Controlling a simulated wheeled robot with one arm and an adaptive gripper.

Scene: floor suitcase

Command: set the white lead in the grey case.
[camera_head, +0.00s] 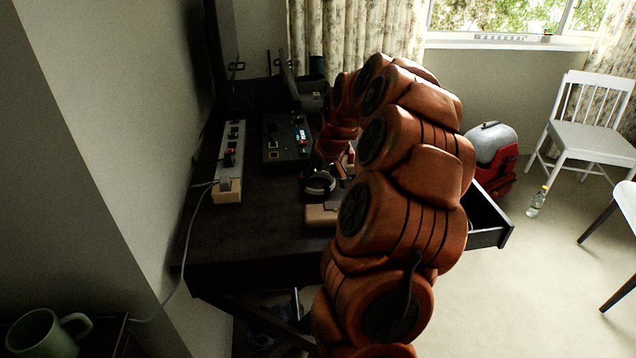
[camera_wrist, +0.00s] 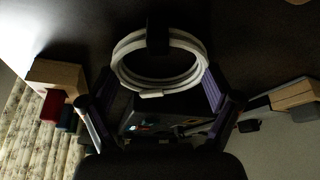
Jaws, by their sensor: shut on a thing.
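The white lead (camera_wrist: 162,84) is a coil bound by a black band, seen at the top middle of the wrist view. My gripper (camera_wrist: 159,92) is shut on the lead, with its purple-padded fingers at both sides of the coil.
The dark desk (camera_head: 262,225) holds a power strip (camera_head: 229,160) and a black box (camera_head: 287,140). An open drawer (camera_head: 490,225) juts out at right. The red bag (camera_head: 497,175), a bottle (camera_head: 537,202) and a white chair (camera_head: 590,130) stand beyond.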

